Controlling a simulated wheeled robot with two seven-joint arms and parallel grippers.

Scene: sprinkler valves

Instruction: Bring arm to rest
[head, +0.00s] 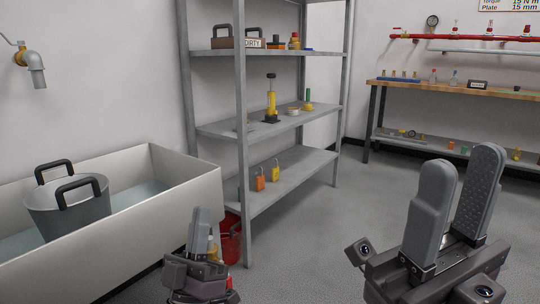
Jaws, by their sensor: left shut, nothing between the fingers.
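My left gripper (205,216) is at the bottom of the head view, left of the middle, pointing up. Its fingers are together with nothing between them. My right gripper (464,165) is larger and nearer, at the lower right, also pointing up. Its two grey fingers stand apart, and the gap between them looks empty. Neither gripper visibly touches anything in the room.
A white basin (190,190) with a grey bucket (68,205) stands at left. A metal shelf rack (243,150) rises behind my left gripper, with a red bucket (231,240) at its foot. A workbench (455,88) stands at back right. Grey floor (330,230) lies clear between my grippers.

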